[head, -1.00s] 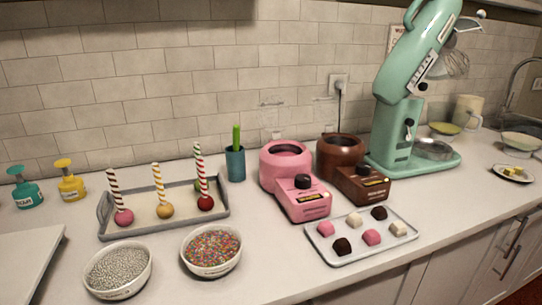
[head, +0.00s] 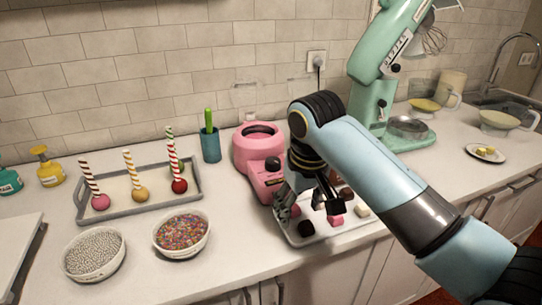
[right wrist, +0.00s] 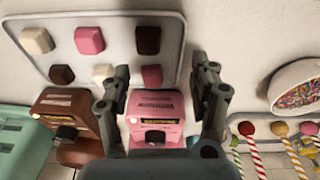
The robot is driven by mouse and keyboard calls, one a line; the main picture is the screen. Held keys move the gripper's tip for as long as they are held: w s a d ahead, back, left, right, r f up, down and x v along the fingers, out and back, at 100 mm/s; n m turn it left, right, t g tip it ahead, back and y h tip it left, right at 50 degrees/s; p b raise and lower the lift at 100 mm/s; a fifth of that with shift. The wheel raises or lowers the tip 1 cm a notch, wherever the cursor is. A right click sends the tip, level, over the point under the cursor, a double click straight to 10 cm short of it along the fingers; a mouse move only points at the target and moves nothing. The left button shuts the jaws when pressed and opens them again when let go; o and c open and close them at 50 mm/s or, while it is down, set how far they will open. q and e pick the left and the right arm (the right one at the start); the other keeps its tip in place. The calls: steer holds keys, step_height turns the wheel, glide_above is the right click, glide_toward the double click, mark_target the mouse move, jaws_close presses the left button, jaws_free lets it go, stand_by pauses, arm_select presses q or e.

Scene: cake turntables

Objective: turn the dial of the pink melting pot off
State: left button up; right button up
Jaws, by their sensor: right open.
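The pink melting pot (head: 246,155) stands on the counter, with a round bowl behind and a control box in front. Its black dial (head: 273,163) shows in the head view just left of my right gripper (head: 312,203). In the right wrist view my right gripper (right wrist: 163,88) is open and empty, its fingers spread to either side of the pink control box (right wrist: 155,107). The dark dial (right wrist: 154,137) shows there near my gripper's body, with a small bright light beside the label. I cannot tell whether the gripper touches the pot. My left gripper is out of view.
A tray of chocolates (head: 302,240) lies under my right gripper. The brown melting pot (right wrist: 68,113) is close beside the pink one, mostly hidden by my arm in the head view. A blue-green cup (head: 210,145) and a cake-pop tray (head: 85,213) stand to the left.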

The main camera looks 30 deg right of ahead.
steer(key=m, duration=0.2)
glide_toward(273, 159)
steer(key=shift+g+y, duration=0.3)
steer(key=shift+g, duration=0.1)
steer(key=s+f, duration=0.3)
steer(key=s+a+f, duration=0.1)
steer(key=f, duration=0.1)
steer(key=shift+s+f, duration=0.2)
steer(key=shift+s, duration=0.1)
steer(key=w+d+r+m, duration=0.2)
steer(key=w+r, duration=0.4)
steer(key=r, duration=0.1)
steer(key=shift+g+y, duration=0.3)
steer(key=shift+y, duration=0.1)
steer(key=f, duration=1)
steer(key=shift+a+f, duration=0.2)
steer(key=shift+f, duration=0.2)
steer(key=c, duration=1.2)
steer(key=shift+o, duration=0.2)
